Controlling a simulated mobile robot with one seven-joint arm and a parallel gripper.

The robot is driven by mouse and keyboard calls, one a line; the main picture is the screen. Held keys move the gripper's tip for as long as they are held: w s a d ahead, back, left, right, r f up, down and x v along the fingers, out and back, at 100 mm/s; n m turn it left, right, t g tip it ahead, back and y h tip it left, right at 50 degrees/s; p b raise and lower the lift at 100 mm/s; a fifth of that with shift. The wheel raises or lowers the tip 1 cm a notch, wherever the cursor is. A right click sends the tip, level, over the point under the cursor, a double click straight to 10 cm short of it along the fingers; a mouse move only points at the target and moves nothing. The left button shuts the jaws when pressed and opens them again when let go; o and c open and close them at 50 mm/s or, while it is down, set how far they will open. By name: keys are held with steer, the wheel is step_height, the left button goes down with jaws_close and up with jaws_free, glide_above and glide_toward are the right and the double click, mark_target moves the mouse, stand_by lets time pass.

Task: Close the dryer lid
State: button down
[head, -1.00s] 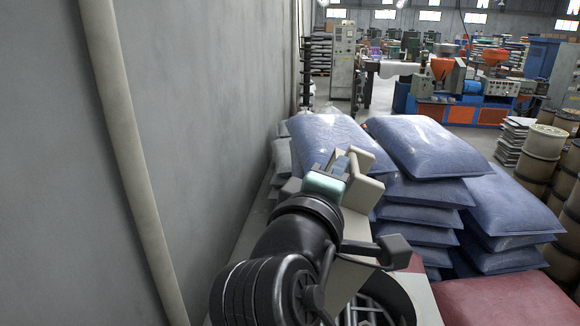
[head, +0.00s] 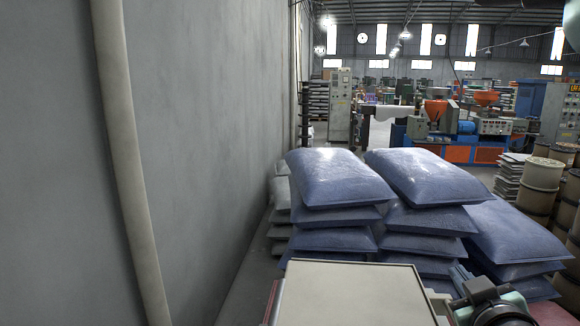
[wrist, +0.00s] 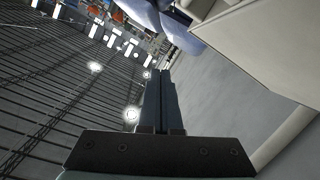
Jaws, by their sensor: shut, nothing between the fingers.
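The dryer lid (head: 350,295) is a flat beige panel at the bottom centre of the head view. It looks level and no opening shows beneath it, but its near edge is cut off by the frame. I cannot tell whether it is fully seated. In the wrist view a beige panel (wrist: 260,45), probably part of the dryer, fills the upper right. My gripper (wrist: 158,73) is shut and empty, with its fingers apart from that panel in the picture. In the head view my arm's end is at the bottom right, beside the lid.
Stacked blue sacks (head: 325,178) stand just beyond the dryer, with a second stack (head: 425,177) to their right. A grey wall (head: 205,130) with a vertical pipe (head: 125,165) closes off the left. Copper spools (head: 541,173) stand at the right.

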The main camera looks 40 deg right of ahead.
steer(key=f+b, duration=0.1)
steer(key=f, duration=0.1)
steer(key=f+m+b, duration=0.1)
steer(key=f, duration=0.1)
steer(key=s+d+f+m, duration=0.1)
steer(key=f, duration=0.2)
steer(key=shift+s+t+y+b, duration=0.1)
steer(key=shift+t+y+b, duration=0.2)
steer(key=shift+b, duration=0.1)
steer(key=shift+s+f+m+b, duration=0.1)
steer(key=shift+f+m+b, duration=0.25)
steer(key=shift+f, duration=0.55)
steer(key=shift+f, duration=0.25)
steer(key=shift+r, duration=0.1)
step_height(320, 180, up, 5)
steer(key=w+p, duration=0.1)
steer(key=p, duration=0.3)
steer(key=b+v, duration=0.2)
steer(key=v, duration=0.8)
steer(key=shift+s+a+b, duration=0.15)
steer(key=shift+s+b, duration=0.05)
steer(key=shift+b, duration=0.2)
